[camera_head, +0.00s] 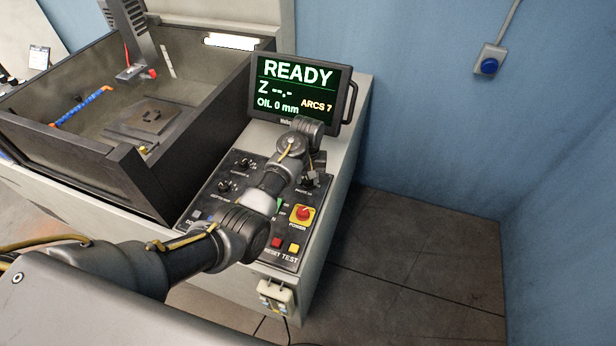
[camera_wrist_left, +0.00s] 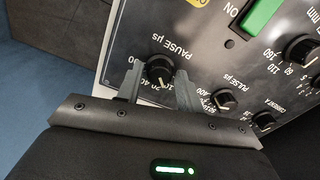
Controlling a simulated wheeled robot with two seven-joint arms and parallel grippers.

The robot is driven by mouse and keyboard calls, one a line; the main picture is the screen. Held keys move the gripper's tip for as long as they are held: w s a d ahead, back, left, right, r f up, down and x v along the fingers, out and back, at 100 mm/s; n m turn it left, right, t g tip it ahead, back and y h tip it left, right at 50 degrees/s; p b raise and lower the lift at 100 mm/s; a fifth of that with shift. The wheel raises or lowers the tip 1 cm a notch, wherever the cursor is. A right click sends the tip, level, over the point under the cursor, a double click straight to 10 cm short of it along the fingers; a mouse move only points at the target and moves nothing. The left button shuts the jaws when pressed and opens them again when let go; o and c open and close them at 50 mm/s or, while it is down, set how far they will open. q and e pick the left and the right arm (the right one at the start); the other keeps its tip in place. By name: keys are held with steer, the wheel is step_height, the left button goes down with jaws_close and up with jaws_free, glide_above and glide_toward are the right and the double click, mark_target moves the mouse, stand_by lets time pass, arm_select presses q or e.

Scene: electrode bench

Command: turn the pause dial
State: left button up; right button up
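The pause dial (camera_wrist_left: 160,71) is a black knob with a white pointer mark, on the dark control panel under the label "PAUSE µs". My left gripper (camera_wrist_left: 158,75) has one finger on each side of this dial in the left wrist view. The fingers are apart, with a small gap visible beside the knob, so it looks open around the dial. In the head view my left gripper (camera_head: 315,168) is over the upper right of the panel, and my wrist partly covers the dial area. My right gripper is in neither view.
Other knobs sit nearby, such as the pulse dial (camera_wrist_left: 224,100) and the current dial (camera_wrist_left: 263,121). A green button (camera_wrist_left: 264,14) and a red power knob (camera_head: 302,213) are on the panel. The screen (camera_head: 297,92) reads READY. A dark open tank (camera_head: 150,185) stands left.

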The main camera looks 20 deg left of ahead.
arm_select(q)
steer(key=c, duration=0.7)
steer(key=shift+o, duration=0.2)
steer(key=shift+m, duration=0.4)
steer(key=m, duration=0.4)
steer(key=shift+m, duration=0.3)
steer(key=m, duration=1.1)
steer(key=shift+r+m, duration=0.1)
steer(key=shift+m, duration=0.3)
steer(key=m, duration=0.6)
steer(key=shift+m, duration=0.3)
